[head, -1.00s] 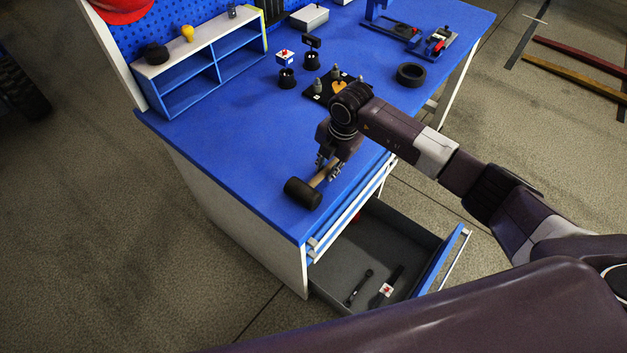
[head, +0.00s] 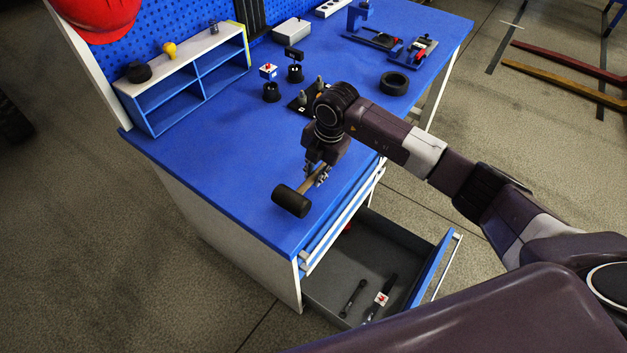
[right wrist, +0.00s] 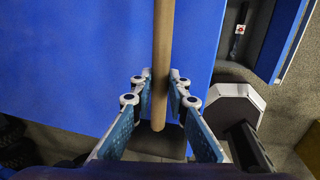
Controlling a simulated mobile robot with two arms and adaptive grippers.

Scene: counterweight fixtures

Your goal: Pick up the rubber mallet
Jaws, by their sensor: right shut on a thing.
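The rubber mallet has a black cylindrical head (head: 291,201) and a wooden handle (head: 312,184); it is near the front left part of the blue workbench top in the head view. My right gripper (head: 321,178) points down and is shut on the handle, behind the head. In the right wrist view the handle (right wrist: 163,50) runs between the two fingers (right wrist: 156,92) and out of the top edge, so the head is out of that view. I cannot tell clearly whether the mallet touches the bench top or is slightly above it. My left gripper is not in view.
An open drawer (head: 352,247) below the bench holds a wrench (head: 352,298) and another dark tool. A shelf unit (head: 190,82), a black ring (head: 394,83) and small fixtures stand farther back. The bench top left of the mallet is clear.

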